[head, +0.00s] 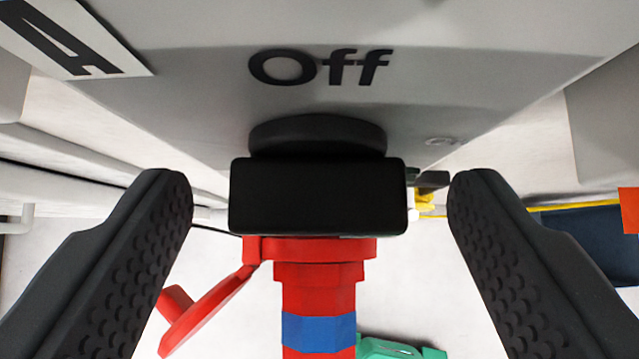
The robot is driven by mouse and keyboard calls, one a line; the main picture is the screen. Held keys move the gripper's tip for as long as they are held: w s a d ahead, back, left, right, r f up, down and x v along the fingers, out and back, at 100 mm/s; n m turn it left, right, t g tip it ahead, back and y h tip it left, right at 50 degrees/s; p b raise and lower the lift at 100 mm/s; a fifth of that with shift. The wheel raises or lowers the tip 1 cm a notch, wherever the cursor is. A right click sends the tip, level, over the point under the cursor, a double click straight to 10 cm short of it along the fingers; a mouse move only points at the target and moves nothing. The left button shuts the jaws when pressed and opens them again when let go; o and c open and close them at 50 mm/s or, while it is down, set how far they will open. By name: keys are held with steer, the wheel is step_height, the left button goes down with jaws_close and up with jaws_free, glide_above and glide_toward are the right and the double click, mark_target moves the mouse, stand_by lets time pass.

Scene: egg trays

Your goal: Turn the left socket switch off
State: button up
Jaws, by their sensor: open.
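A grey switch box (190,90) fills the top of the view, with "Off" printed on it in black and a white label with a black "A" at the upper left. A black switch knob (318,197) with a round base sticks out from the box towards me at the centre. My gripper (318,200) is open, with one dark ridged finger on each side of the knob. There is a visible gap between each finger and the knob, so neither appears to touch it. The face of the knob hides its pointer direction.
Below the knob is a red plug or socket body (318,270) with a blue band (318,333) and an open-looking red flap (210,310). A green part (395,349) shows at the bottom. Grey box edges lie at the far left and right (605,130).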

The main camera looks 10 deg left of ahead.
steer(key=c, duration=1)
steer(key=shift+a+b, duration=0.1)
steer(key=shift+b, duration=0.2)
steer(key=h+b, duration=0.1)
steer(key=n+h+b, duration=0.1)
steer(key=n+t+h+b, duration=0.1)
steer(key=b, duration=0.1)
steer(key=shift+a+f, duration=0.3)
steer(key=shift+a, duration=0.1)
steer(key=n+h+b, duration=0.1)
steer(key=a+n+t+h, duration=0.1)
steer(key=h, duration=0.1)
steer(key=shift+s+f+b, duration=0.2)
steer(key=shift+b, duration=0.2)
steer(key=shift+o, duration=0.2)
steer(key=n+t+h, duration=0.2)
steer(key=h, duration=0.1)
steer(key=shift+s+a+f, duration=0.1)
steer(key=shift+a+f, duration=0.1)
steer(key=shift+f, duration=0.15)
steer(key=n+t+h, duration=0.2)
steer(key=n, duration=0.1)
steer(key=shift+a+f, duration=0.1)
steer(key=shift+f, duration=0.3)
steer(key=shift+c, duration=0.2)
steer(key=shift+f+t, duration=0.1)
steer(key=shift+t, duration=0.2)
